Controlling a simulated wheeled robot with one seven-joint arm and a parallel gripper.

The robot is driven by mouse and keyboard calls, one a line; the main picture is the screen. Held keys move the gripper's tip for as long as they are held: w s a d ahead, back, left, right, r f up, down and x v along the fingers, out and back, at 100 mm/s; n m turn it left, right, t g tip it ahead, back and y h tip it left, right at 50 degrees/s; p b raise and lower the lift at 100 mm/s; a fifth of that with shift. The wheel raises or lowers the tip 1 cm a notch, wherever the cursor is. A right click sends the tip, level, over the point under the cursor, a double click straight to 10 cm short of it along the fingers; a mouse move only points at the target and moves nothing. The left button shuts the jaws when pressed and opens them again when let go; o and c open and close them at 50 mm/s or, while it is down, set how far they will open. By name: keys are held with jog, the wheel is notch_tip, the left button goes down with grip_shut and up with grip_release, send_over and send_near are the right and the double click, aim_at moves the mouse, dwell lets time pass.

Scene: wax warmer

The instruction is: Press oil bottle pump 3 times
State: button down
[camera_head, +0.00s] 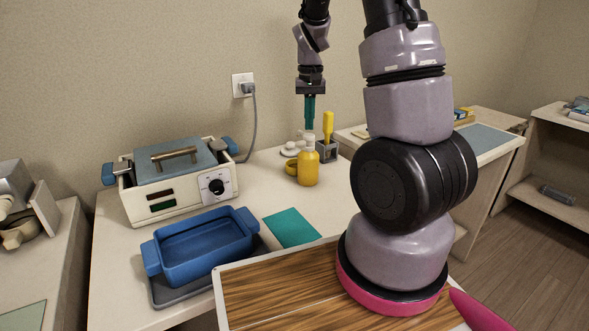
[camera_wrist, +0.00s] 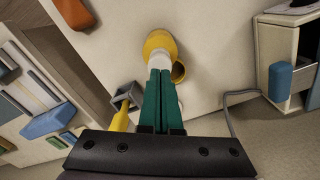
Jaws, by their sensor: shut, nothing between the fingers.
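The oil bottle (camera_head: 308,168) is yellow with a pale pump top (camera_head: 309,138) and stands upright on the table. It also shows in the wrist view (camera_wrist: 159,42), where its white pump (camera_wrist: 160,61) is partly hidden by the fingers. My gripper (camera_head: 309,127) has teal fingers and points down right above the pump. The fingers are shut and empty, side by side, with their tips (camera_wrist: 160,72) at the pump top. I cannot tell whether they touch it.
A grey holder (camera_head: 327,151) with a yellow-handled tool (camera_head: 328,126) stands close right of the bottle. A yellow cup (camera_head: 291,167) is beside it on the left. The wax warmer (camera_head: 178,182), a blue tray (camera_head: 205,246) and a teal mat (camera_head: 292,229) lie further left and in front.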

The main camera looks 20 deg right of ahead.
aim_at(309, 135)
jog(key=shift+f, duration=0.1)
dwell(0.5)
jog(key=shift+f, duration=1.45)
jog(key=shift+r, duration=1.55)
jog(key=shift+r, duration=3)
